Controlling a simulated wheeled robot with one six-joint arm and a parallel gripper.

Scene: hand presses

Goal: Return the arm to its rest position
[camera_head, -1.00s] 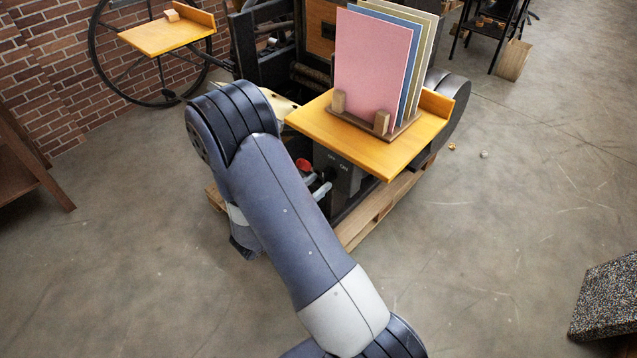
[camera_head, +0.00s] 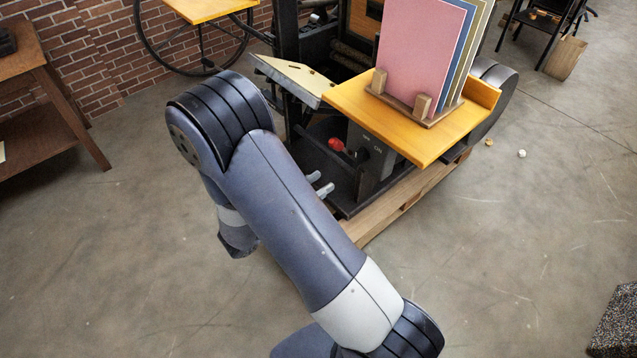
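My arm, grey-blue with a white band, fills the middle of the head view and is bent at the elbow. My gripper (camera_head: 324,183) is mostly hidden behind my forearm. Two pale grey fingertips show past its right edge, with a gap between them and nothing seen in it. They appear in front of the dark lower part of the press, below a red knob (camera_head: 336,144). I cannot tell whether they touch anything.
The press's yellow table (camera_head: 431,148) carries a wooden rack with pink (camera_head: 421,50), blue and cream boards. A brown wooden table (camera_head: 40,140) stands left by the brick wall. A speckled block (camera_head: 615,325) lies lower right. The floor at left and right is largely clear.

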